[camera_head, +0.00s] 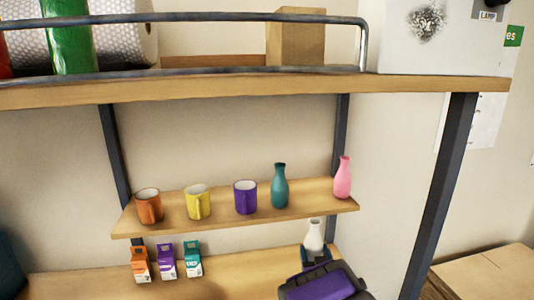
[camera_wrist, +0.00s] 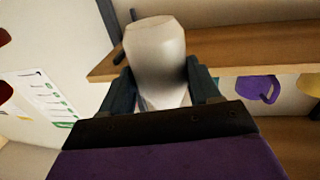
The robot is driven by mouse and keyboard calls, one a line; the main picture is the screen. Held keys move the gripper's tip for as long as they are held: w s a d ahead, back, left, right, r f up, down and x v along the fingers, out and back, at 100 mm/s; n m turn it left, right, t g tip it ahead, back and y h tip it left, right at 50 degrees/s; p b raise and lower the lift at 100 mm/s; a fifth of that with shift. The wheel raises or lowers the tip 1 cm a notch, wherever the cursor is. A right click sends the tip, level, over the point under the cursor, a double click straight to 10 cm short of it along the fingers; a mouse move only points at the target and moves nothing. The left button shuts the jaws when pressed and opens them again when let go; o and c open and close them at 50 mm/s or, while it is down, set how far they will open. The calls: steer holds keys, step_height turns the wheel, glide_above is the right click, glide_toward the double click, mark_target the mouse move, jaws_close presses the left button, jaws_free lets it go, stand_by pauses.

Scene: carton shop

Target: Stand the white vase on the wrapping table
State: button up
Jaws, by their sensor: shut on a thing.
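The white vase (camera_head: 314,236) is upright in the head view, its neck above my gripper (camera_head: 316,256). In the wrist view the vase (camera_wrist: 156,50) fills the space between the two dark fingers of my gripper (camera_wrist: 158,82), which is shut on it. Its lower part is hidden by the gripper. It shows in front of the lower wooden board (camera_head: 238,291); I cannot tell whether it touches that board. No surface can be surely told as the wrapping table.
A middle shelf (camera_head: 295,209) holds orange, yellow and purple mugs, a teal vase (camera_head: 280,187) and a pink vase (camera_head: 343,180). Several small cartons (camera_head: 166,261) stand on the lower board. A top shelf (camera_head: 200,88) and dark post (camera_head: 440,195) frame the space.

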step_height(320, 180, down, 6)
steer(key=s, duration=0.1)
steer(key=shift+a+f+m+h, duration=0.15)
steer(key=shift+a+m+h, duration=0.05)
steer(key=shift+m+h, duration=0.1)
